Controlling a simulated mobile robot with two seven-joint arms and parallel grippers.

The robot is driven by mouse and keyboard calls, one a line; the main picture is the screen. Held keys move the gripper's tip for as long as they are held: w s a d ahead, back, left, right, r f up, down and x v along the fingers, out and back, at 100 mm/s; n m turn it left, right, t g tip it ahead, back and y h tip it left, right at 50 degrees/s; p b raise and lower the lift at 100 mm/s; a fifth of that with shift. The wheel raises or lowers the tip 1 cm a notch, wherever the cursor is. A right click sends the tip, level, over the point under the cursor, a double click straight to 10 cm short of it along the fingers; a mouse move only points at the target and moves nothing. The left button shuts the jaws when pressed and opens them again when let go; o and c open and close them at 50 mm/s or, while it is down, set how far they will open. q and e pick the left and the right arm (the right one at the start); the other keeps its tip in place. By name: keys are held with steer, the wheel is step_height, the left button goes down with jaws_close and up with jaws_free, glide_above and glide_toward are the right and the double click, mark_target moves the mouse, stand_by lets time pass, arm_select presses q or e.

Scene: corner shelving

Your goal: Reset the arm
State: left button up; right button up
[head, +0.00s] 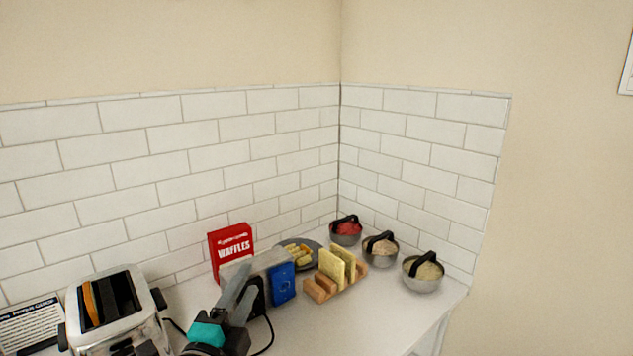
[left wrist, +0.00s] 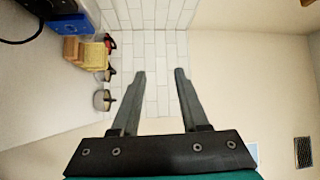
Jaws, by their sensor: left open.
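My left gripper (head: 247,282) is open and empty in the head view, low at the centre left, with a teal part behind its grey fingers. It is in front of a grey appliance with a blue end (head: 283,284) and partly hides it. In the left wrist view my left gripper (left wrist: 160,72) shows two fingers spread apart with nothing between them, pointing toward the white tiled wall (left wrist: 158,45). The blue end also shows in the left wrist view (left wrist: 72,24). My right gripper is not in view.
A toaster (head: 112,308) with an orange-brown slice stands at left. A red waffle box (head: 230,247), a plate of food (head: 312,248), a wooden toast rack (head: 322,289) and three handled bowls (head: 422,284) line the counter. A black cord lies near the gripper. The front right counter (head: 375,320) is clear.

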arm_select(q)
steer(key=s+a+f+n+g+y, duration=0.2)
steer(key=s+a+f+n+g, duration=0.15)
steer(key=s+f+n, duration=0.35)
steer(key=s+a+f+n+g+y, duration=0.2)
steer(key=s+f+n+g, duration=0.25)
steer(key=f, duration=0.45)
steer(key=s+f+n+g+h, duration=0.1)
steer(key=s+f+n+g, duration=0.25)
steer(key=s, duration=0.45)
steer(key=s+f+n+g, duration=0.2)
steer(key=s+f+g, duration=0.2)
steer(key=s, duration=0.4)
step_height(320, 180, down, 28)
steer(key=s+g+b, duration=0.1)
steer(key=b, duration=0.5)
steer(key=s+a+f+g+b, duration=0.1)
steer(key=s+f+b, duration=0.4)
steer(key=s+f, duration=1)
step_height(320, 180, down, 4)
steer(key=shift+s+a+f+b, duration=0.1)
steer(key=shift+s+a+b, duration=0.15)
steer(key=shift+a+b, duration=0.25)
